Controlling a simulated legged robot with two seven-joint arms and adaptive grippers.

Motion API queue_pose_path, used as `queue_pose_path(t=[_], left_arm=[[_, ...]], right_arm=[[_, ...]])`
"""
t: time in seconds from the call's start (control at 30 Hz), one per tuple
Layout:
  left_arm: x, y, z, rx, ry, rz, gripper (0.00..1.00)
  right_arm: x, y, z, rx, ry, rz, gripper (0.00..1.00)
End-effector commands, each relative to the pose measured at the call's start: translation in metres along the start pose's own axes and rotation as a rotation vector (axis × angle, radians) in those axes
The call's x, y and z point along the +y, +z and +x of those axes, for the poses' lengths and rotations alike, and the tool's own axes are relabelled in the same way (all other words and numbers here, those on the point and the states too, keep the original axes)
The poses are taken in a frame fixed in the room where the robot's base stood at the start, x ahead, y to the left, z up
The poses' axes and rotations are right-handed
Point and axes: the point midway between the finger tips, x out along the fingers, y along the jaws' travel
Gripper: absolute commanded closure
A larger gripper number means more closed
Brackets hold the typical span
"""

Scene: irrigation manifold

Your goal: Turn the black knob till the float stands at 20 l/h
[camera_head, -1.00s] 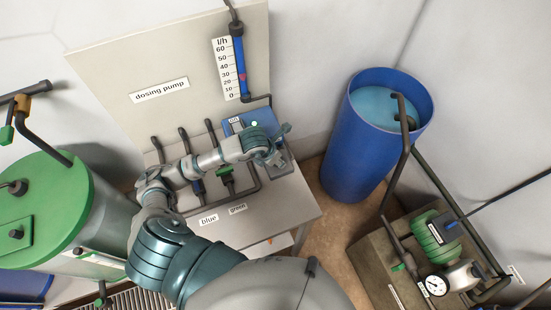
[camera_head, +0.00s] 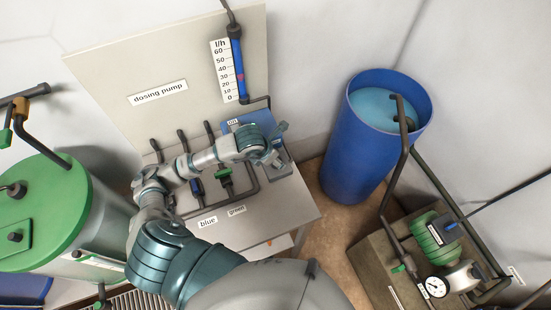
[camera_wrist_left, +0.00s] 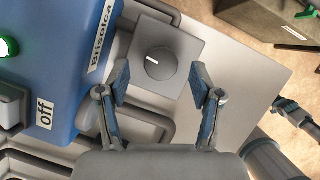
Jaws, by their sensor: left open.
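The knob (camera_wrist_left: 160,62), dark grey to black with a white mark pointing left and slightly up, sits on a grey square plate in the left wrist view. My left gripper (camera_wrist_left: 161,76) is open, its fingers to the left and right of the knob with a visible gap on each side. In the head view this gripper (camera_head: 277,143) is over the blue dosing pump and hides the knob. The pinkish-red float (camera_head: 240,77) stands in the blue flow tube (camera_head: 236,52), at about 30 on the l/h scale (camera_head: 221,72).
The blue pump housing (camera_wrist_left: 65,50) bears an "off" label and a lit green lamp (camera_wrist_left: 7,47). Pipes with a blue valve (camera_head: 197,188) and a green valve (camera_head: 224,175) lie beside my arm. A blue barrel (camera_head: 350,160) stands to the right.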

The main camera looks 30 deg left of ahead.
Motion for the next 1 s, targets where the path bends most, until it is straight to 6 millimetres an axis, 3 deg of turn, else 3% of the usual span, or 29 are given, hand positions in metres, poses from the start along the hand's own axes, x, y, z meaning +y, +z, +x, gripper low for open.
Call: queue_pose_path(t=[0.2,0.43,0.87,1.0], left_arm=[[0.001,0.002,-0.051,-0.006,0.003,0.002,0.34],[0.002,0.003,-0.087,-0.004,0.002,0.0,0.34],[0.001,0.002,-0.095,0.0,0.001,0.0,0.34],[0.008,0.011,-0.093,0.031,0.004,0.022,0.34]], right_arm=[[0.0,0.0,0.0,0.0,0.0,0.001,0.6],[0.0,0.0,0.0,0.0,0.0,0.001,0.6],[0.0,0.0,0.0,0.0,0.0,0.001,0.6],[-0.001,-0.001,0.0,0.001,-0.001,0.001,0.6]])
